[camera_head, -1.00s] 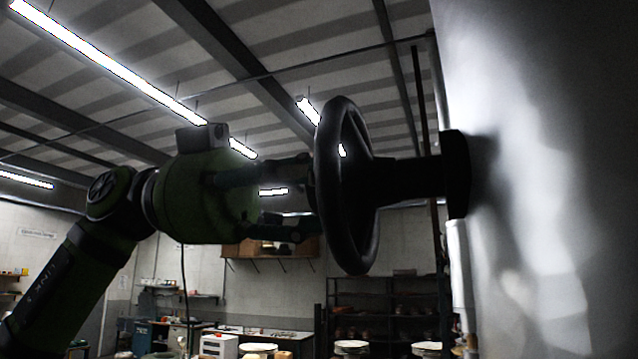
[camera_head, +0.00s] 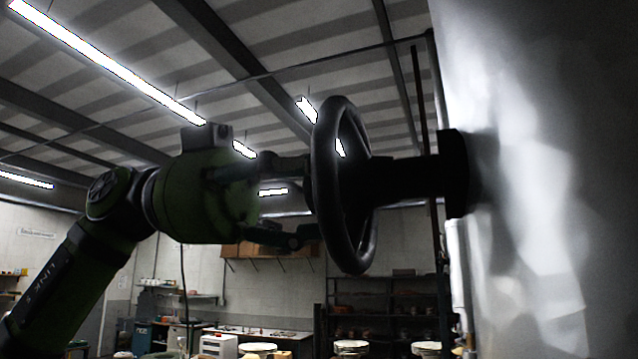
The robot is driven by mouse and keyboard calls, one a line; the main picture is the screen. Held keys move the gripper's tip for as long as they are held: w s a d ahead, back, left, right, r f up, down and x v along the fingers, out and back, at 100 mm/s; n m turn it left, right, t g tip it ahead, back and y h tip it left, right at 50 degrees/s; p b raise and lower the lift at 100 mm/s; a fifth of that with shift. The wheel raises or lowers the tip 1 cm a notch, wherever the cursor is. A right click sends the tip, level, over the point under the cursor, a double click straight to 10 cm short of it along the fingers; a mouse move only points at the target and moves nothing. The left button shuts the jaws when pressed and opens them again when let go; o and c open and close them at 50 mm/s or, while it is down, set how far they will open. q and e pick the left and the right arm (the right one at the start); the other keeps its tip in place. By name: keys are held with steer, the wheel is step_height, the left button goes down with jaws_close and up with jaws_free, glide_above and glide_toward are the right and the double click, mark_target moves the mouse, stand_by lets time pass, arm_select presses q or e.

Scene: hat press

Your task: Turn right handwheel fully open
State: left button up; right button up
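A black handwheel (camera_head: 327,190) is seen nearly edge-on in the head view. Its dark shaft (camera_head: 405,181) runs right to a flange on a grey metal wall. My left gripper (camera_head: 306,200) comes in from the left and points at the wheel. Its two dark fingers are spread apart, one above the other, with a gap between them. Their tips are at the near left side of the rim; I cannot tell whether they touch it. My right gripper is out of view.
The shiny grey metal wall (camera_head: 560,200) fills the right side. A dark vertical pipe (camera_head: 424,120) stands behind the shaft. Shelves (camera_head: 385,310) and a bench (camera_head: 265,332) are far in the background. The space left of the wheel is taken by my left arm.

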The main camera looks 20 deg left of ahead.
arm_select(q)
steer(key=a, duration=1.2)
steer(key=shift+w+r, duration=0.15)
steer(key=shift+w, duration=0.05)
